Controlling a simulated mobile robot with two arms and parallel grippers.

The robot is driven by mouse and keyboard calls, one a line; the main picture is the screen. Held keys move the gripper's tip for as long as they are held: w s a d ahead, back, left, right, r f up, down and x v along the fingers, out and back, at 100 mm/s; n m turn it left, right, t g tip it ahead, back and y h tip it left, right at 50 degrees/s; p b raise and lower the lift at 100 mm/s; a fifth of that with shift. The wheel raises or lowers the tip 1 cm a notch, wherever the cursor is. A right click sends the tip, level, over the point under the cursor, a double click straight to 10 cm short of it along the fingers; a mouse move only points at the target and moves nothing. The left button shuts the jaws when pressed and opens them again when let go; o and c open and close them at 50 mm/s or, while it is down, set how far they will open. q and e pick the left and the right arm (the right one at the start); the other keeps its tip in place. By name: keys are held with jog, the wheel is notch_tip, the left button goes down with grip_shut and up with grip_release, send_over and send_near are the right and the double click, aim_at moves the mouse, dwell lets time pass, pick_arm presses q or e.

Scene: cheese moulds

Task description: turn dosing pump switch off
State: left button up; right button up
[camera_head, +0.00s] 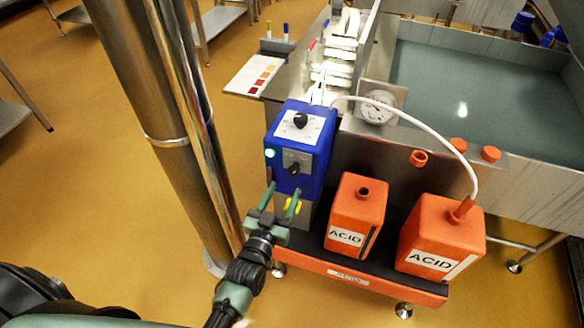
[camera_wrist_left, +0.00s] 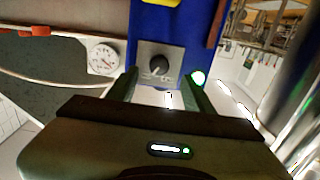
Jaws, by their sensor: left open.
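The dosing pump is a blue box (camera_head: 315,146) on the left end of a cart. It has a black knob on its white top plate and a black rotary switch (camera_head: 293,169) on a grey front plate. A green lamp (camera_head: 270,153) is lit beside the plate. My left gripper (camera_head: 283,190) is open just in front of the pump's lower front, below the switch. In the left wrist view the switch (camera_wrist_left: 159,65) shows beyond and between the open fingers (camera_wrist_left: 160,88), apart from them, with the lit lamp (camera_wrist_left: 198,78) at right. My right gripper is not in view.
An open orange ACID can (camera_head: 355,212) and another ACID can (camera_head: 442,238) with a white hose stand right of the pump on the cart (camera_head: 340,275). A steel column (camera_head: 165,110) rises close on the left. A pressure gauge (camera_head: 377,106) and a vat (camera_head: 480,90) are behind.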

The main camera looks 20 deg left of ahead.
aim_at(292, 174)
pick_arm(q)
jog(key=w, duration=0.6)
jog(key=shift+w+d, duration=0.15)
jog(key=shift+w, duration=0.25)
grip_shut()
